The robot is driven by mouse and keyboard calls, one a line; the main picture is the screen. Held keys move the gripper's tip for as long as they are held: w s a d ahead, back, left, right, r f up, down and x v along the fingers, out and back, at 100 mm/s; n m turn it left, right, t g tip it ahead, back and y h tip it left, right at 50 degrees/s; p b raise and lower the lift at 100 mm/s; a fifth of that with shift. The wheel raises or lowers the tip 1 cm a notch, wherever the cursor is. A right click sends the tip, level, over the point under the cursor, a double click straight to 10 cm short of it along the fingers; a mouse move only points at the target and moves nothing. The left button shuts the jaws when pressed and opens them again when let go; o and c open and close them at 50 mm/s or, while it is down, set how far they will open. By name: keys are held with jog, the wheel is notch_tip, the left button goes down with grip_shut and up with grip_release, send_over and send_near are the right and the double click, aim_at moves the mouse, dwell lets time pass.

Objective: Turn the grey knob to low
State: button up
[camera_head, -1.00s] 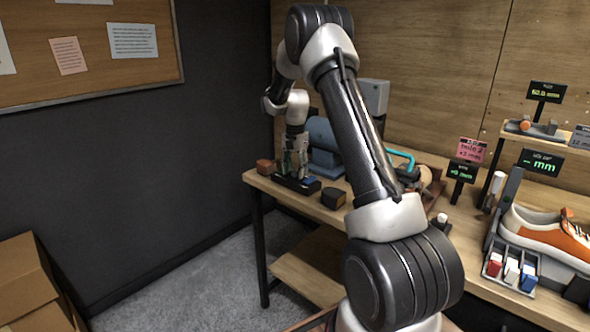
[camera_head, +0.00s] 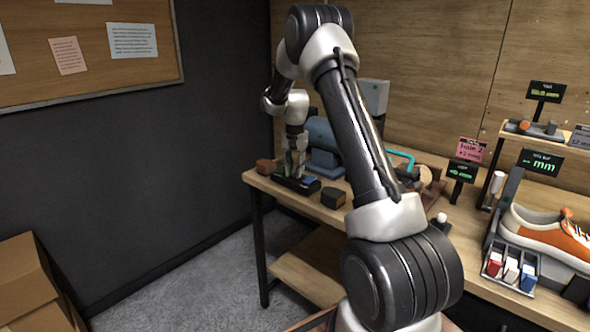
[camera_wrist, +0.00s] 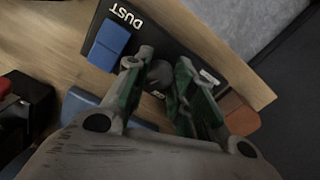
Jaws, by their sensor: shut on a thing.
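The grey knob (camera_wrist: 159,74) sits on a black panel (camera_wrist: 172,42) marked "DUST". My gripper (camera_wrist: 163,64) is shut on the knob in the wrist view, with a green-sided finger on each side of it. The knob's pointer and most of the scale around it are hidden by the fingers. In the head view my gripper (camera_head: 291,168) points down at the black panel (camera_head: 308,191) on the left end of the bench. The knob itself cannot be made out there.
A blue block (camera_wrist: 108,45) lies on the panel beside the knob. A brown block (camera_wrist: 238,113) is close to the right finger. A blue machine (camera_head: 323,140) stands behind the panel, and a dark block (camera_head: 333,198) sits to its right.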

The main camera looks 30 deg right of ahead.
jog(key=n, duration=1.2)
dwell(0.6)
jog(key=o, duration=1.1)
jog(key=shift+c, duration=0.2)
jog(key=shift+r, duration=0.1)
notch_tip(320, 180, up, 12)
